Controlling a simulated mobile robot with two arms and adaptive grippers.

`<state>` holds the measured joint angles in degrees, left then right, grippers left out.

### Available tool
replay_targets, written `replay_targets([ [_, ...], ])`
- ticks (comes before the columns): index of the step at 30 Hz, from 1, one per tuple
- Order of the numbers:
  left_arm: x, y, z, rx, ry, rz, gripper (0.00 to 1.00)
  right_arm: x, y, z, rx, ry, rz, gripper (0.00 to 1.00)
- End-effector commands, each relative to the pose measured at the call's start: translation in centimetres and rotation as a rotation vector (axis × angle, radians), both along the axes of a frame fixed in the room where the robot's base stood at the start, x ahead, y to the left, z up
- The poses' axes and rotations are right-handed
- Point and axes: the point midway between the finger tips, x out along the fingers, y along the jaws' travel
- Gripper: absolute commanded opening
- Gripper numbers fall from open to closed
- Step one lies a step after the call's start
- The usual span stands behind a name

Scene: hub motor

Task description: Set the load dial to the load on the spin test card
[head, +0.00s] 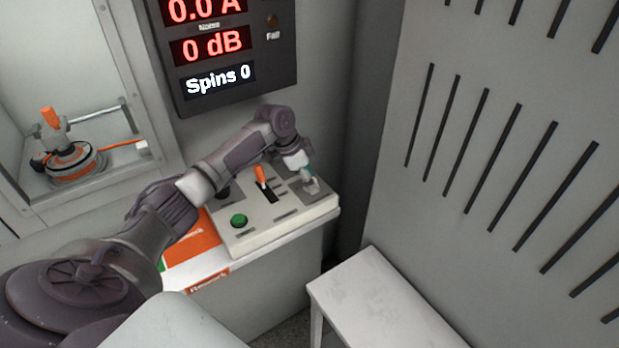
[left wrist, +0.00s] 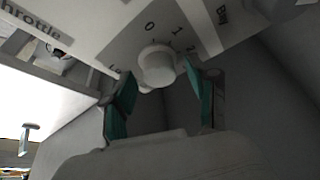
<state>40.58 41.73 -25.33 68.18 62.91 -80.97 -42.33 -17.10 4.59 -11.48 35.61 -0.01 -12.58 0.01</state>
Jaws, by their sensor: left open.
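The load dial is a round white knob (left wrist: 157,63) on a grey plate in the left wrist view, with "0" and "1" marks around it. In the head view my left gripper (head: 309,180) is over the right end of the control box (head: 258,235) and hides most of the dial. In the left wrist view its teal-padded fingers (left wrist: 158,78) are open, one on each side of the knob's lower part. I cannot tell whether they touch it. I cannot make out a spin test card. My right gripper is not in view.
The control box also has a green button (head: 239,220) and an orange-tipped throttle lever (head: 260,175). Orange "Rework" areas (head: 190,243) lie left of it. A display (head: 217,78) reads "Spins 0". A motor (head: 70,162) sits in the chamber at left. A bare white table (head: 380,305) stands in front.

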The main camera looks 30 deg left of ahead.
Motion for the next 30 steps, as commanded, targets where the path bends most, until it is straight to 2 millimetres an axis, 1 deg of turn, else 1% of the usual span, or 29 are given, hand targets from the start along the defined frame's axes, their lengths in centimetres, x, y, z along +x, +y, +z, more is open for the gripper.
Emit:
replay_targets([
  [1, -0.01, -0.01, 0.0, 0.0, 0.0, 0.0, 0.59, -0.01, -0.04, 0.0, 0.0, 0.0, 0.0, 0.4],
  [2, -0.01, -0.01, 0.0, 0.0, 0.0, 0.0, 0.56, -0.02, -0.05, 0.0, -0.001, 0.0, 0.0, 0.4],
  [3, -0.01, -0.01, 0.0, 0.0, 0.0, 0.0, 0.49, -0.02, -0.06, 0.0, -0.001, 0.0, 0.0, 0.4],
  [12, -0.01, 0.0, 0.02, 0.0, 0.0, 0.0, 0.0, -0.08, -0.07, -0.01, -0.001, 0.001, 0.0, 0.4],
  [17, 0.0, 0.0, 0.03, -0.001, 0.001, -0.008, 0.0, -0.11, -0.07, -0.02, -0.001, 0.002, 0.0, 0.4],
  [22, 0.07, 0.02, 0.05, -0.002, 0.0, -0.055, 0.0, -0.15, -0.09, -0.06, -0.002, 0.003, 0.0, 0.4],
  [30, 0.21, 0.02, -0.01, -0.003, -0.001, -0.234, 0.0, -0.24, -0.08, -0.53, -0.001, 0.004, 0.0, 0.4],
])
